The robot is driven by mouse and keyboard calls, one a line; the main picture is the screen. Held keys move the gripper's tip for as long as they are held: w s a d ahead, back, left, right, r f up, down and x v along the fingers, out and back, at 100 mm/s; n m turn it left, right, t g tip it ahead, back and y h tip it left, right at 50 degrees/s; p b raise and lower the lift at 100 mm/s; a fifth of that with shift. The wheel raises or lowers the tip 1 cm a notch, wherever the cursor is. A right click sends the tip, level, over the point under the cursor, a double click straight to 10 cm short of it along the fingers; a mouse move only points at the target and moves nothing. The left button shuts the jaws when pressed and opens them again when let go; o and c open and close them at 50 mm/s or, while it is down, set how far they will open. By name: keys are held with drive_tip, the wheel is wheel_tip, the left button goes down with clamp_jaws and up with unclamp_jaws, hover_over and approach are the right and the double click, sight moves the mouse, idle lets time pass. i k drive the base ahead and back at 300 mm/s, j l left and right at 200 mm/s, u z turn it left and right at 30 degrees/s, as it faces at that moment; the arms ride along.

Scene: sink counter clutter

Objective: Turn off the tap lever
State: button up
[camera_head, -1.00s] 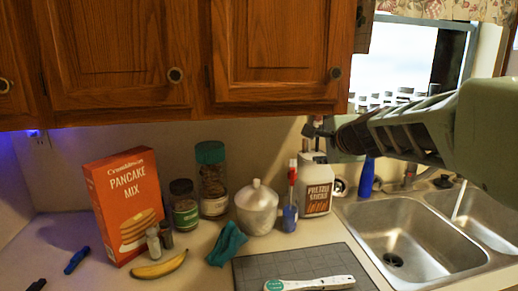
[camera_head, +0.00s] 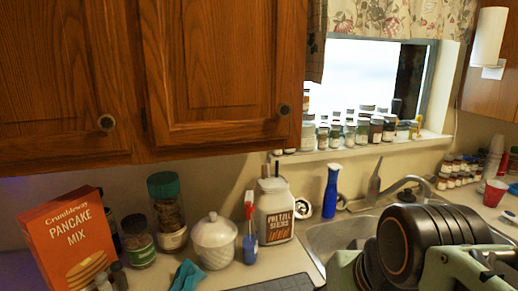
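The metal tap (camera_head: 402,183) stands behind the sink, with its spout arching to the right. An upright grey piece (camera_head: 374,183) at its left end looks like the lever, but it is small and I cannot be sure of its position. The steel sink (camera_head: 338,232) shows only in part. My arm, with dark ribbed discs and pale green parts, covers the lower right and hides most of the basins. My gripper's fingers do not show. Whether water runs from the spout is hidden.
A blue bottle (camera_head: 331,190) stands left of the tap. A pretzel sticks jug (camera_head: 273,212), a white lidded jar (camera_head: 213,241) and a pancake mix box (camera_head: 68,242) stand further left. Several jars line the windowsill (camera_head: 352,150). A red cup (camera_head: 494,192) stands at the right.

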sight(379, 165)
drive_tip(key=i+l, duration=0.1)
drive_tip(key=l, duration=0.35)
drive_tip(key=i+l, duration=0.1)
drive_tip(key=l, duration=0.35)
drive_tip(key=i+l, duration=0.1)
drive_tip(key=l, duration=0.35)
drive_tip(key=i+l, duration=0.1)
drive_tip(key=l, duration=0.35)
drive_tip(key=i+l, duration=0.1)
drive_tip(key=l, duration=0.35)
drive_tip(key=u, duration=0.15)
